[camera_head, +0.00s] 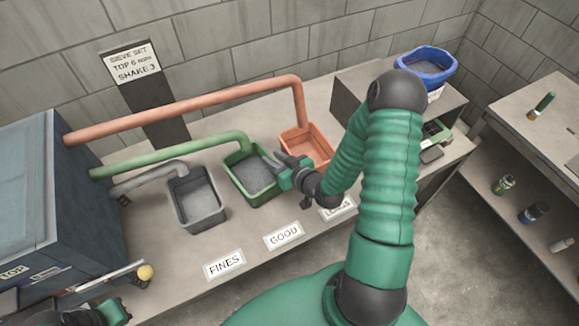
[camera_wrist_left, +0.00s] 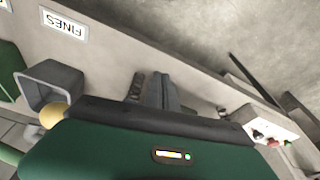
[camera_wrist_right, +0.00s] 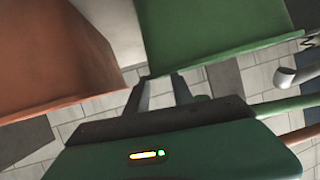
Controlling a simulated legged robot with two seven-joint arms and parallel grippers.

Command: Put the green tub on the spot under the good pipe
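The green tub (camera_head: 236,177), filled with grey grains, stands upright on the bench. The open end of the green pipe (camera_head: 190,144) is over its back rim. My right gripper (camera_head: 277,166) is at the tub's right rim, with its fingers apart. In the right wrist view the tub (camera_wrist_right: 215,22) looms just past the fingertips (camera_wrist_right: 162,78); I cannot tell if they touch it. The sign GOOD (camera_head: 283,235) lies in front. My left gripper (camera_wrist_left: 160,78) looks shut and empty, low at the left by the blue machine; its fingertips are out of the head view.
A grey tub (camera_head: 197,201) stands left of the green one and an orange tub (camera_head: 308,146) close on its right, each below a pipe. A blue bucket (camera_head: 427,66) stands at back right. A yellow-knobbed lever (camera_head: 145,272) is near my left gripper.

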